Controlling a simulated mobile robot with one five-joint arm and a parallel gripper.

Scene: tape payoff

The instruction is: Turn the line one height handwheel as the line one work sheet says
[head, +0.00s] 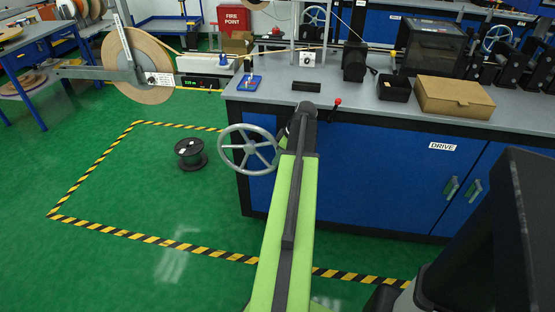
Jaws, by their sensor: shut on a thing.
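A grey spoked handwheel (247,150) stands at the left end of the blue bench, facing me. I cannot read a label on it. My green arm reaches up from the bottom, and its dark wrist is at the wheel's right side. My gripper (284,140) is small and mostly hidden by the wrist; it is shut at the right part of the wheel's rim. Its fingertips do not show clearly. I cannot make out a readable work sheet in this view.
A blue cabinet marked DRIVE (442,147) stands right of my arm. Its grey top holds a cardboard box (455,97), a black tray (395,88) and a red-knobbed lever (337,103). A black spool (190,154) sits on open green floor inside striped tape (135,237). A large tape reel (137,65) is upper left.

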